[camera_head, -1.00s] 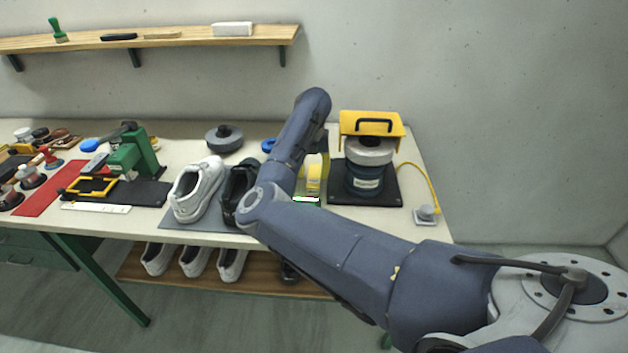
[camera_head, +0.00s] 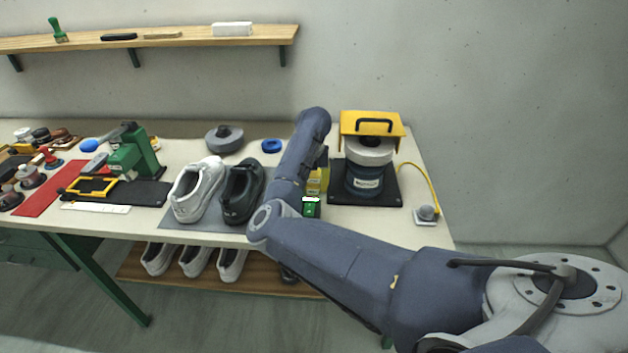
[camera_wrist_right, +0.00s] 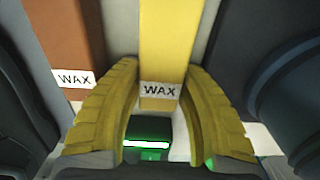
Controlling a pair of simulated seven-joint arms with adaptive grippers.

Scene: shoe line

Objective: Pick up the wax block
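A yellow block labelled WAX (camera_wrist_right: 172,45) stands between the two yellow fingers of my right gripper (camera_wrist_right: 163,75) in the right wrist view. The fingers are spread on either side of it, close to its sides; whether they touch it is hard to see. A brown block labelled WAX (camera_wrist_right: 72,40) is left of the left finger. In the head view a yellow wax block (camera_head: 314,181) shows just right of my right forearm, which hides much of it and most of the gripper. My left gripper is out of view.
A pot machine with a yellow hood (camera_head: 371,124) stands close on the right, on a black base (camera_head: 346,197). A dark shoe (camera_head: 241,192) and a white shoe (camera_head: 197,190) are left of my arm on a grey mat (camera_head: 177,222). A green press (camera_head: 128,158) stands farther left.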

